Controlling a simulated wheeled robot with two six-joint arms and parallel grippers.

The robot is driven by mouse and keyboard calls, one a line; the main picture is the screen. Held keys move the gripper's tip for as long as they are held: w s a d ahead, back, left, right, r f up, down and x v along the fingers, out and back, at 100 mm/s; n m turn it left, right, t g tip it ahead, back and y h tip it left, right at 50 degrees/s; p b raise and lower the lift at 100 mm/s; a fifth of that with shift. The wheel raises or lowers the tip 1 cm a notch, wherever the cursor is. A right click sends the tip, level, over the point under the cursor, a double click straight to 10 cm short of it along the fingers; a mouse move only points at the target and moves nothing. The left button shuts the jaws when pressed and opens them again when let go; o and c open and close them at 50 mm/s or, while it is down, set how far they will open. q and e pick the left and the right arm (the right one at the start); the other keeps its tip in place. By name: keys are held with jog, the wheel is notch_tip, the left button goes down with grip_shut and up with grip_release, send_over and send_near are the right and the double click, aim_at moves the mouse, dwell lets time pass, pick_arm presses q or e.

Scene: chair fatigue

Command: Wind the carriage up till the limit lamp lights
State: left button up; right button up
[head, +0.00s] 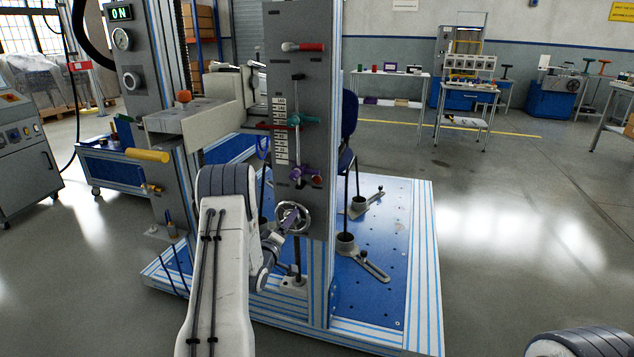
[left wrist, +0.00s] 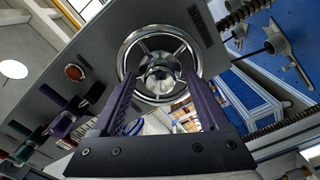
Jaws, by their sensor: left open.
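A chrome handwheel (head: 292,217) with spokes and a central hub is on the lower part of the grey upright panel (head: 290,25). It fills the middle of the left wrist view (left wrist: 160,65). My left gripper (left wrist: 160,78) is open, its two purple fingers on either side of the wheel's hub; contact with the wheel is not clear. A round red-orange lamp or button (left wrist: 75,72) sits on the panel beside the wheel, with no clear glow. I cannot tell for sure which part is the carriage. My right gripper is out of view.
The panel carries red (head: 312,47), green (head: 303,120) and purple (head: 302,174) handles above the wheel. A yellow handle (head: 147,155) juts out at left. The floor at right is clear.

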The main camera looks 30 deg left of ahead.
pick_arm(q)
jog(key=shift+w+a+r, duration=0.25)
jog(key=shift+w+r, duration=0.1)
jog(key=shift+w, duration=0.35)
jog(key=shift+w+d, duration=0.1)
jog(key=shift+f+p+v, duration=0.15)
jog(key=shift+p+v, duration=0.1)
jog(key=shift+v, duration=1.05)
jog(key=shift+f+p+v, duration=0.2)
jog(key=shift+v, duration=1.15)
jog(key=shift+n+p, duration=0.75)
jog(key=shift+n, duration=0.95)
